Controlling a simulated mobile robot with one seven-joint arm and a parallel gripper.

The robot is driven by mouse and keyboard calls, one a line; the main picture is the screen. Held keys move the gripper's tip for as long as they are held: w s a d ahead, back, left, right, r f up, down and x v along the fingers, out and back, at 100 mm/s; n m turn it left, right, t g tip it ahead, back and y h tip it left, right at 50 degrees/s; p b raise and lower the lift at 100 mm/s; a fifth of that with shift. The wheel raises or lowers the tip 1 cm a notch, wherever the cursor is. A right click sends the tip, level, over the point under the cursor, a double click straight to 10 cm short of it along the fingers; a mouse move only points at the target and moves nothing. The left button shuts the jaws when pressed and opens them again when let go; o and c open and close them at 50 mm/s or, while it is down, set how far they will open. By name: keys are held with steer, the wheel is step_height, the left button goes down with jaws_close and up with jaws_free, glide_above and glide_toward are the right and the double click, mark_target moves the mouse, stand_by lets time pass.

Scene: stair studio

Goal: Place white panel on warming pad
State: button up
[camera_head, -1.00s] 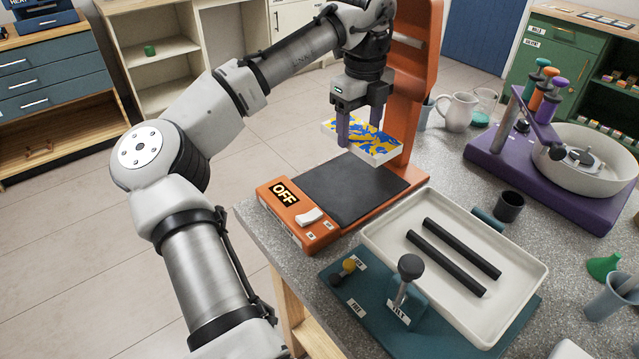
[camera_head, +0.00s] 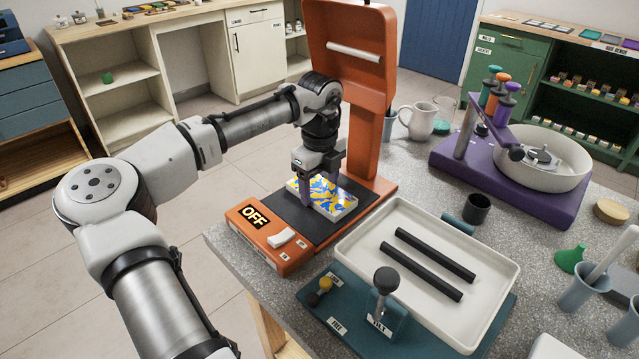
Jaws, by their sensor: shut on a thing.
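The white panel (camera_head: 345,207) has a yellow and blue pattern on its top face and white edges. It is low over the dark warming pad (camera_head: 283,208) of the orange press, near the pad's back part; it seems to rest on the pad or hover just above it. The orange base carries an OFF label (camera_head: 256,218) and a white switch (camera_head: 281,238). Part of the panel and pad is hidden behind the fingers.
The orange raised lid (camera_head: 352,40) and its upright stand behind my gripper. A white tray (camera_head: 365,245) with two black bars lies to the right, with a teal tilt base (camera_head: 345,317) in front. A purple machine with a bowl (camera_head: 560,150) stands at the back right.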

mark_target(319, 190)
steer(key=o, duration=1)
steer(key=shift+f, duration=0.1)
steer(key=shift+o, duration=0.2)
step_height(319, 190, up, 12)
